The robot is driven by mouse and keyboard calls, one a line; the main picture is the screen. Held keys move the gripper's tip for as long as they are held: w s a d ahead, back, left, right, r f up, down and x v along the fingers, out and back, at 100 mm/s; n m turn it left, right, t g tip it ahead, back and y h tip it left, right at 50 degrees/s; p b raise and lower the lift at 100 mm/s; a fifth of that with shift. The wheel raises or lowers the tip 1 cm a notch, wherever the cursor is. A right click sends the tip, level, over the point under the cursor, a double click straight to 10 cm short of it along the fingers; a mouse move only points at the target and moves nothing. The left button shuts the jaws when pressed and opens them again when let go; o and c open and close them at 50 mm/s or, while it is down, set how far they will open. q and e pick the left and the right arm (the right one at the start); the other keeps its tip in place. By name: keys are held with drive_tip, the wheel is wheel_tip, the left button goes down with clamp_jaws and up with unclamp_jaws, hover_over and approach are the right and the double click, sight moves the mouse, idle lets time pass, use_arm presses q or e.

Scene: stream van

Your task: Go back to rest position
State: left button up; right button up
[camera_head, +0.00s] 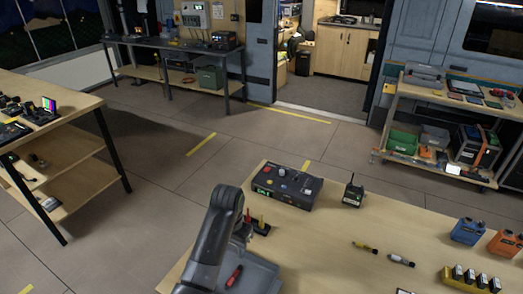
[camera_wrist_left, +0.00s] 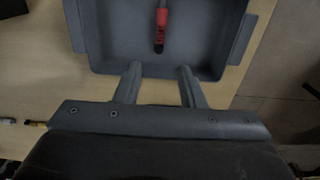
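My left arm comes into the head view at the bottom left, over the near table; its fingertips cannot be made out there. In the left wrist view my left gripper (camera_wrist_left: 160,84) has its two fingers apart with nothing between them. The fingers point toward the near edge of a grey tray (camera_wrist_left: 115,66). A red-handled tool (camera_wrist_left: 160,30) lies in that tray, beyond the fingertips. The head view also shows the tray (camera_head: 264,274) and the red tool (camera_head: 234,275), partly behind my arm. My right gripper is in neither view.
The table (camera_head: 330,235) holds a control box (camera_head: 287,187), a radio (camera_head: 352,195), a small tool stand (camera_head: 261,227), yellow and white connectors, and orange and blue cases. A left bench, a back bench and a right shelf cart (camera_head: 455,120) stand around open floor.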

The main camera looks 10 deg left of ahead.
use_arm(q)
drive_tip(key=s+a+f+n+t, duration=0.1)
drive_tip(key=s+a+f+n, duration=0.15)
drive_tip(key=s+a, duration=0.35)
drive_tip(key=s+a+f+n+t, duration=0.1)
drive_tip(key=s+a+f, duration=0.3)
drive_tip(key=s, duration=0.5)
drive_tip(key=s+a+r+n+t+y, duration=0.1)
drive_tip(key=s+a+r, duration=0.2)
drive_tip(key=s, duration=0.5)
drive_tip(key=s+a+r+t+y, duration=0.1)
drive_tip(key=s+a+r, duration=0.2)
drive_tip(key=s, duration=0.5)
wheel_tip(320, 180, down, 27)
drive_tip(key=a+g+b, duration=0.2)
drive_tip(key=b, duration=0.2)
drive_tip(key=s+d+f+b, duration=0.1)
drive_tip(key=s+f, duration=0.6)
drive_tip(key=f, duration=0.2)
drive_tip(key=s+d+f+h+b, duration=0.1)
drive_tip(key=s+f, duration=0.6)
drive_tip(key=f, duration=0.3)
drive_tip(key=shift+s+g+b, duration=0.35)
drive_tip(key=shift+s+g, duration=0.05)
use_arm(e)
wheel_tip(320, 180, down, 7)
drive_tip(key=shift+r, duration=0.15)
